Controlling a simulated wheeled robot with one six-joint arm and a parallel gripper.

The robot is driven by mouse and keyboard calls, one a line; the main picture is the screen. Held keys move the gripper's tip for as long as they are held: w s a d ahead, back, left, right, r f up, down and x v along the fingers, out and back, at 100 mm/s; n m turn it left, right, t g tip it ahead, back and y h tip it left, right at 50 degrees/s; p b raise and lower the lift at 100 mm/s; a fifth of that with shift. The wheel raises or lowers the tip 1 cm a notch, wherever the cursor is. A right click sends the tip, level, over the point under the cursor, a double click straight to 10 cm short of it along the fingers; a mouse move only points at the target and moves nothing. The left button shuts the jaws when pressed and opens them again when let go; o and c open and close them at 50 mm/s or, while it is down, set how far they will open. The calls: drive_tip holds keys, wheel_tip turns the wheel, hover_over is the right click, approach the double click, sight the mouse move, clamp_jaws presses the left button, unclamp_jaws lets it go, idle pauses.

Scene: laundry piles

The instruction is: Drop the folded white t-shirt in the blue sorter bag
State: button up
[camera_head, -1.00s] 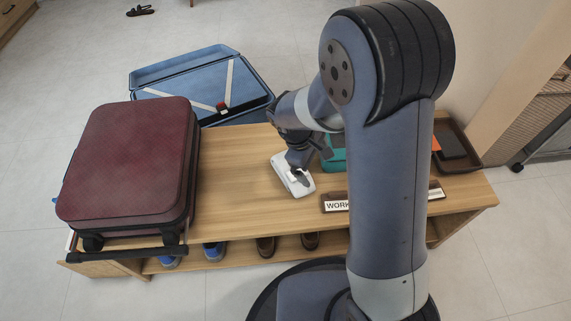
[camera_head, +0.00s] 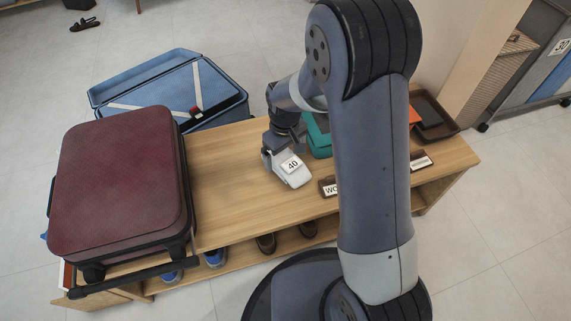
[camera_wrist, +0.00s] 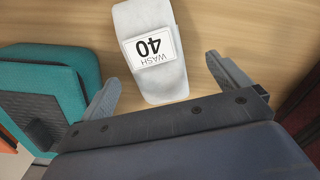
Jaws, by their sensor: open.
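The folded white t-shirt (camera_head: 290,178) lies on the wooden bench and carries a tag reading "WASH 40". It also shows in the wrist view (camera_wrist: 163,84), beyond and between the fingers. My gripper (camera_wrist: 165,84) is open and empty, with one finger on each side of the shirt's near end. In the head view my gripper (camera_head: 277,155) is at the shirt's far end, partly hidden by my arm. At the right edge, a sorter holds a blue bag (camera_head: 549,84), cut off by the frame. A sign reading "30" is above it.
An open blue suitcase (camera_head: 215,97) is behind the bench. A teal item (camera_head: 319,136), a dark tray (camera_head: 436,125) and sign blocks (camera_head: 421,163) are to the right.

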sight(286, 158)
drive_tip(key=f+b, duration=0.1)
drive_tip(key=f, duration=0.1)
drive_tip(key=f+b, duration=0.1)
drive_tip(key=f, duration=0.1)
drive_tip(key=shift+w+d+f, duration=0.1)
drive_tip(key=shift+w+f, duration=0.1)
drive_tip(key=shift+f, duration=0.15)
drive_tip(key=shift+c, duration=0.3)
drive_tip(key=shift+r, duration=0.1)
drive_tip(key=c, duration=1.2)
